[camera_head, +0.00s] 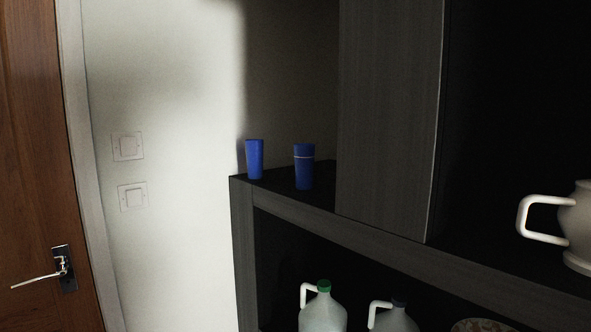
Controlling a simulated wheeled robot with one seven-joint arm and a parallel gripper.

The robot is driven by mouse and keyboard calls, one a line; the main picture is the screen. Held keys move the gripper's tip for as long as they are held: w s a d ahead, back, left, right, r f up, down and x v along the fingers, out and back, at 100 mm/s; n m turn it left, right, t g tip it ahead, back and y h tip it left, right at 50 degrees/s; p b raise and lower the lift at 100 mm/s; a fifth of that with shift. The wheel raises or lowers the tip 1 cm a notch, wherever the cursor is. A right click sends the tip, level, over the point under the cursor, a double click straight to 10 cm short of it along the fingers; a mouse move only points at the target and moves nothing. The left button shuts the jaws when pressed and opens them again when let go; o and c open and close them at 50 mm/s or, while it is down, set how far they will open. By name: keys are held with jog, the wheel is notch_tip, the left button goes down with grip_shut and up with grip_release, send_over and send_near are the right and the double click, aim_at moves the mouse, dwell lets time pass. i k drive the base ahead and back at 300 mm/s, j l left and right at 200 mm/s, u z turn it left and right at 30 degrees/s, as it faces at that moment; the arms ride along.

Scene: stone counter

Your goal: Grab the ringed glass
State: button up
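A blue glass with a thin pale ring around its upper part (304,172) stands upright on the dark shelf top (275,188). A plain blue glass (255,160) stands upright to its left, nearer the shelf's left end. The two glasses are apart. My gripper is not in view.
A dark upright panel (388,120) rises just right of the ringed glass. A white pitcher (579,228) stands on the shelf at far right. Below are a green-capped jug (323,312), a dark-capped jug (394,320) and a patterned round thing (480,326). A wooden door (30,150) is at left.

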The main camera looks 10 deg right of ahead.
aim_at(304, 153)
jog(key=i+z, duration=0.1)
jog(key=z, duration=0.25)
jog(key=i+j+z, duration=0.15)
jog(key=j+z, duration=0.55)
jog(key=i+j, duration=0.05)
jog(key=j, duration=0.1)
